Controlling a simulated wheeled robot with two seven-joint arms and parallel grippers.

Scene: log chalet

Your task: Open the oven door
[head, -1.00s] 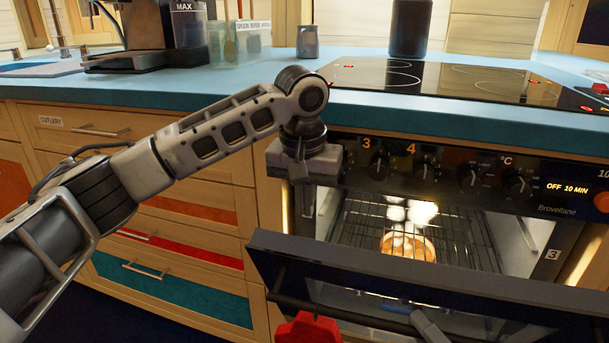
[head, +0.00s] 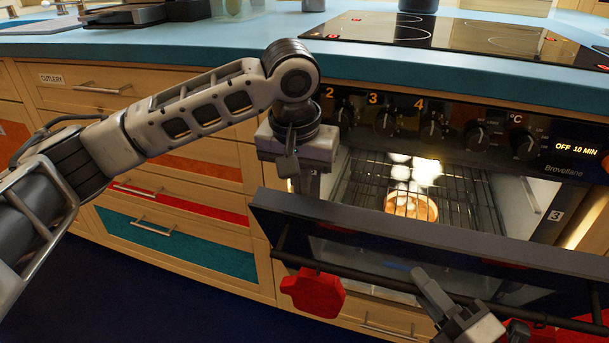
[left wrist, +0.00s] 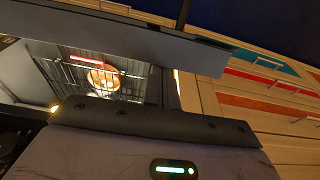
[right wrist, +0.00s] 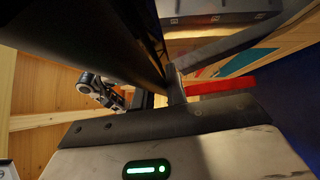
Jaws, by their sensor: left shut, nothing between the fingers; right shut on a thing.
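The oven door (head: 400,225) is partly open, tilted out at the top, with the lit rack and a round pizza-like dish (head: 410,206) visible behind it. Its dark handle bar (head: 370,282) runs across the front. The door (left wrist: 140,40) also shows in the left wrist view.
A red mitt-like thing (head: 314,292) hangs at the handle's left end, and more red shows at the lower right. Drawers (head: 170,205) stand left of the oven. The blue worktop (head: 190,50) and hob (head: 450,40) are above. The dark floor at lower left is clear.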

